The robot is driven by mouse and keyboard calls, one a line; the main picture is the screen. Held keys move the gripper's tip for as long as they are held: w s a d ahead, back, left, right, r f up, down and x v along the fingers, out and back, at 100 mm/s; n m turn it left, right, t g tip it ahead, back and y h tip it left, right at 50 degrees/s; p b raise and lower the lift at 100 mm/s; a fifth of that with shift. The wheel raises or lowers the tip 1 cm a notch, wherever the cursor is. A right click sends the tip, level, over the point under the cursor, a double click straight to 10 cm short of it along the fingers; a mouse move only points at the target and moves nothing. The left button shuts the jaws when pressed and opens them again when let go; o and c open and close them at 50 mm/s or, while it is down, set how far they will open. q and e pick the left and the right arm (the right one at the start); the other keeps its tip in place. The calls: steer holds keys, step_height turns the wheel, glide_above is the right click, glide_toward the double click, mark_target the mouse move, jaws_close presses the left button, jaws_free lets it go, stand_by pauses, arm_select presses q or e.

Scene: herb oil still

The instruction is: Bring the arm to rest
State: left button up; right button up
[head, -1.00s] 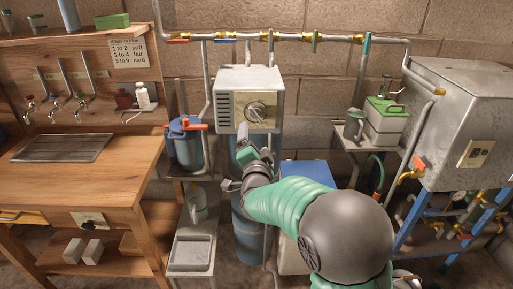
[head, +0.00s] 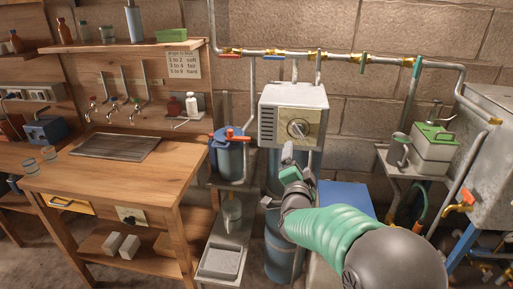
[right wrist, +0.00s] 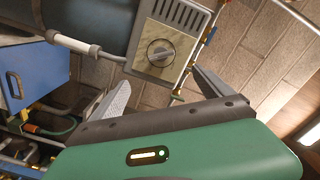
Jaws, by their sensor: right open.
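My right arm comes in from the lower right in the head view, with a green sleeve. My right gripper (head: 280,176) is open and empty, in front of the grey control box (head: 293,115) with a round dial (head: 297,129). In the right wrist view the two fingers (right wrist: 165,92) stand wide apart with nothing between them. The box (right wrist: 170,42) and its dial (right wrist: 159,53) lie beyond the fingertips, apart from them as far as I can tell. My left gripper is not in view.
A blue pot with a red handle (head: 232,158) stands left of the box. A wooden bench (head: 110,180) is at the left. A green-lidded canister (head: 432,150) and a metal tank (head: 490,150) are at the right. A pipe with valves (head: 340,56) runs along the wall.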

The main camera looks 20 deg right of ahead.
steer(key=s+a+f+n+g+y+p, duration=0.55)
steer(key=s+a+f+n+y, duration=0.2)
steer(key=a+f+n, duration=0.35)
steer(key=s+a+f+n+g+p, duration=0.1)
steer(key=s+a+f+n+g, duration=0.1)
steer(key=s, duration=0.5)
steer(key=s+a+f+n+g+y+p, duration=0.1)
steer(key=s+a+f+n+g, duration=0.1)
steer(key=s, duration=0.5)
steer(key=s+a+f+n+g+p, duration=0.1)
steer(key=s+a+f+n+g, duration=0.1)
steer(key=s, duration=0.5)
steer(key=shift+g, duration=0.75)
steer(key=shift+y, duration=0.25)
steer(key=shift+a+r, duration=0.1)
steer(key=shift+a, duration=0.05)
